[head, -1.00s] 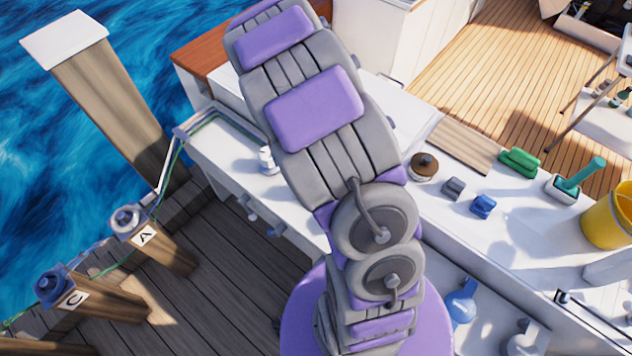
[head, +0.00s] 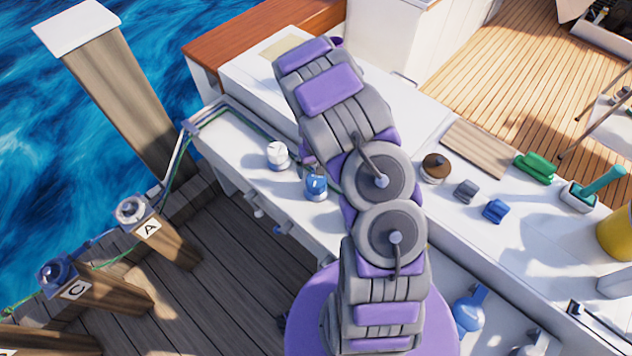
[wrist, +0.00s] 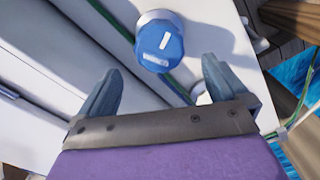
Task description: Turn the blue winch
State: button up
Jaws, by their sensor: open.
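The blue winch (head: 316,186) stands on the white boat deck, just left of my arm in the head view. In the wrist view the blue winch (wrist: 160,48) shows its blue top with a white mark and a pale base. My gripper (wrist: 160,80) is open and empty in the wrist view, its two fingers spread wide. The winch lies beyond the fingertips, roughly between them across the picture, and no contact shows. In the head view my arm hides the gripper's fingers.
A white winch (head: 277,155) stands left of the blue one. A green rope (wrist: 110,18) runs behind the blue winch. A brown-topped winch (head: 435,168), grey cleat (head: 466,191), blue cleat (head: 495,211) and green cleat (head: 535,167) sit farther right. Mooring posts (head: 160,240) stand on the dock.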

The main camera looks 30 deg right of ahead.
aim_at(316, 178)
notch_tip(316, 178, down, 8)
jog(key=shift+f+b, duration=0.2)
jog(key=shift+b, duration=0.5)
jog(key=shift+c, duration=0.4)
jog(key=c, duration=0.9)
